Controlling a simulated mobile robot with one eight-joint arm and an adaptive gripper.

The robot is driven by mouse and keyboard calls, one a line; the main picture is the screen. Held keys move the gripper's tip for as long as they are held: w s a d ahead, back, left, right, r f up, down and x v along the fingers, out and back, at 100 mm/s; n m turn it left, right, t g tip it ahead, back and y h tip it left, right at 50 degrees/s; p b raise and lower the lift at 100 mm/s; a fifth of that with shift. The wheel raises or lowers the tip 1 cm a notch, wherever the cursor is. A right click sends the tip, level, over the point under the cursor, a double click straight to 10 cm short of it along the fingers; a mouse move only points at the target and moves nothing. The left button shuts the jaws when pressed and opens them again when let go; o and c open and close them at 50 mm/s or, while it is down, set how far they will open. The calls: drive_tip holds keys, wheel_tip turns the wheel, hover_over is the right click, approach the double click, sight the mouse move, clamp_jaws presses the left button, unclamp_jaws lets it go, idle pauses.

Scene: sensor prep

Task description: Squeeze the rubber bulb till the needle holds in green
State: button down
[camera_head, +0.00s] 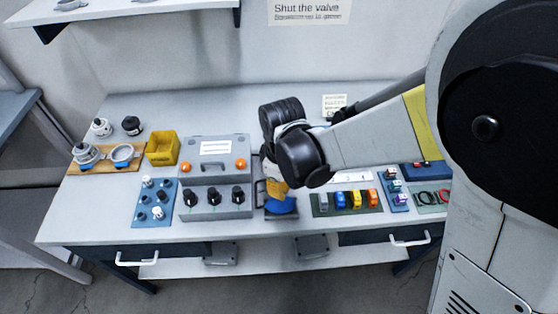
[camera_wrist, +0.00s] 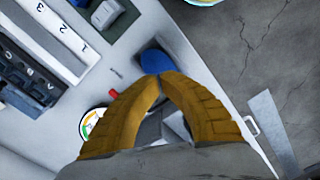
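The blue rubber bulb (camera_head: 282,207) sits near the front edge of the table, just below my gripper (camera_head: 277,189). In the wrist view, the rounded end of the bulb (camera_wrist: 155,60) shows just past my yellow fingertips (camera_wrist: 161,79). The fingertips come together, and I see no bulb between them. They cover part of the bulb, and I cannot tell whether they touch it. A round dial with green and orange bands (camera_wrist: 92,122) is partly hidden by the left finger. Its needle cannot be read.
A grey box with black knobs (camera_head: 214,198) stands left of the bulb. A green board with coloured blocks (camera_head: 345,201) lies to the right. A yellow bin (camera_head: 162,149) is further left. In the wrist view, the floor (camera_wrist: 270,60) shows beyond the table edge.

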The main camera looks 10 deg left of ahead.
drive_tip(key=shift+f+b, duration=1.95)
drive_tip(key=shift+f, duration=0.35)
idle(0.8)
drive_tip(key=shift+r, duration=0.1)
idle(0.5)
drive_tip(key=shift+r+p, duration=2.6)
drive_tip(key=shift+r, duration=0.9)
wheel_tip(320, 180, up, 2)
drive_tip(key=m+p, duration=0.1)
drive_tip(key=m, duration=0.4)
drive_tip(key=shift+r+p, duration=0.1)
drive_tip(key=shift+p, duration=0.3)
wheel_tip(320, 180, down, 5)
drive_tip(key=m+b, duration=0.3)
drive_tip(key=m, duration=0.4)
drive_tip(key=shift+r+b, duration=0.1)
drive_tip(key=shift+b, duration=0.2)
